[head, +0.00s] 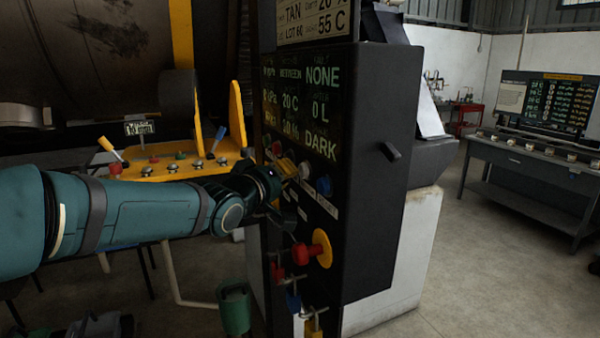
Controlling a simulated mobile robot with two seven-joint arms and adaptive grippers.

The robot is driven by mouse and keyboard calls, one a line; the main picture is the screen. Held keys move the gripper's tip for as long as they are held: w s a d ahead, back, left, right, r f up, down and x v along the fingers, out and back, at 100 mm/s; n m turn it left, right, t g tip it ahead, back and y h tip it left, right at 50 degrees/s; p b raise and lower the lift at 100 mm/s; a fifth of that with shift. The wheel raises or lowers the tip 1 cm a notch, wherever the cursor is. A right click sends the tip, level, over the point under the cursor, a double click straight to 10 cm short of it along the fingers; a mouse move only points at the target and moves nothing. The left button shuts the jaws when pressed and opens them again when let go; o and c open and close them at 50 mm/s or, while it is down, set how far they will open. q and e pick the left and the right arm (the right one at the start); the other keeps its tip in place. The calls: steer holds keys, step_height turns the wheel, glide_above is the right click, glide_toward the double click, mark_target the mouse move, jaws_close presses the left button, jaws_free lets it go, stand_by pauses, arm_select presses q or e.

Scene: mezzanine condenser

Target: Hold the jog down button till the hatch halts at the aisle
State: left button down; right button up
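A black control cabinet (375,150) stands in the middle of the head view, with a row of buttons on its narrow front face. My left gripper (284,190) is up against this row, by the yellow button. Its fingers are small and partly hidden, so contact and opening are unclear. My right gripper is not in view. I cannot make out the hatch.
A red knob on a yellow disc (321,247) and hanging padlocks (293,300) sit lower on the cabinet. A yellow console (185,165) with levers stands behind my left arm. A grey bench (530,165) stands right, across clear floor.

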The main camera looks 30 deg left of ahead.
arm_select(q)
steer(key=shift+w+d, duration=0.2)
steer(key=shift+w, duration=0.05)
stand_by(0.3)
stand_by(2.6)
steer(key=shift+s+a+p, duration=0.35)
steer(key=shift+s+a, duration=0.2)
steer(key=shift+s, duration=0.1)
steer(key=shift+s+a+p, duration=0.8)
steer(key=shift+s+p, duration=0.1)
steer(key=shift+s, duration=0.1)
steer(key=shift+s+a+p, duration=0.8)
steer(key=shift+s+p, duration=0.05)
steer(key=shift+s, duration=0.1)
